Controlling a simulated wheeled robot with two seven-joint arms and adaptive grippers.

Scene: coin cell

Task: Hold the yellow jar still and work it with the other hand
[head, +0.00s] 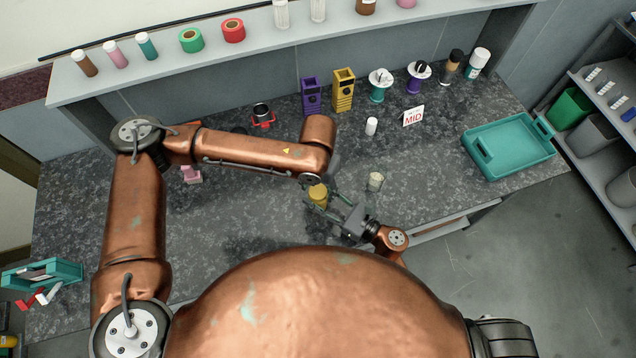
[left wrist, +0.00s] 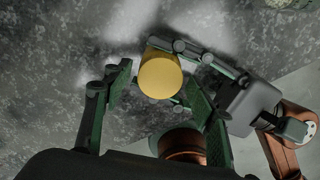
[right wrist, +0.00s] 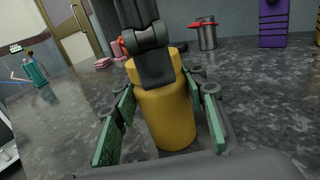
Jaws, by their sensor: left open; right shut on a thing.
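The yellow jar (head: 318,196) stands upright on the dark speckled worktop near its front. My right gripper (right wrist: 165,95) comes in from the side and is shut on the jar's body (right wrist: 166,125), one finger on each side. In the left wrist view the jar's round yellow top (left wrist: 160,76) shows between the left fingers. My left gripper (left wrist: 158,80) is open above the jar, with a finger on either side and gaps between. In the right wrist view a dark left finger hides part of the jar's top. In the head view the left arm partly covers the jar.
A glass jar (head: 375,181) stands just right of the grippers. A white bottle (head: 371,126), a MID sign (head: 413,116) and a teal tray (head: 507,146) are farther right. Purple (head: 311,96) and yellow (head: 343,90) devices stand at the back. The worktop between is clear.

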